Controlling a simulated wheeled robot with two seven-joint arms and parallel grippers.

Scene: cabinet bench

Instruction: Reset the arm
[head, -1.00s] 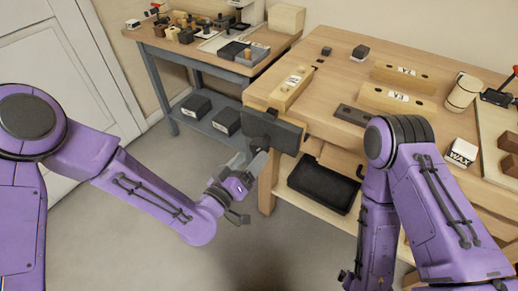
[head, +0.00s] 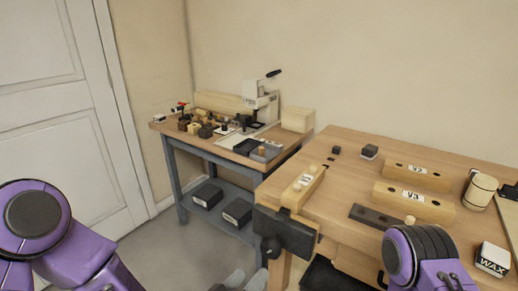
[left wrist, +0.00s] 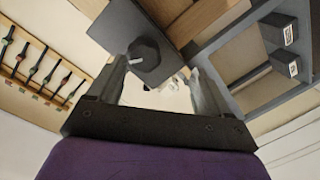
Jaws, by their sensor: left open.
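The tips of my left gripper (head: 240,280) just show at the bottom edge of the head view, beside and below the bench's dark vise (head: 287,232). In the left wrist view the gripper (left wrist: 158,72) has its two fingers spread apart with nothing held between them. The vise jaw and its round knob (left wrist: 145,52) show beyond the fingers, apart from them as far as I can tell. My left arm (head: 90,262) is at the lower left. My right arm (head: 425,262) shows at the lower right; its gripper is out of frame.
The wooden workbench (head: 345,150) holds wooden blocks, a dark bar (head: 382,217), a cylinder (head: 480,191) and a WAX box (head: 492,258). A side table (head: 222,152) carries small tools, with dark boxes (head: 207,195) on its lower shelf. Open floor lies left of the workbench.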

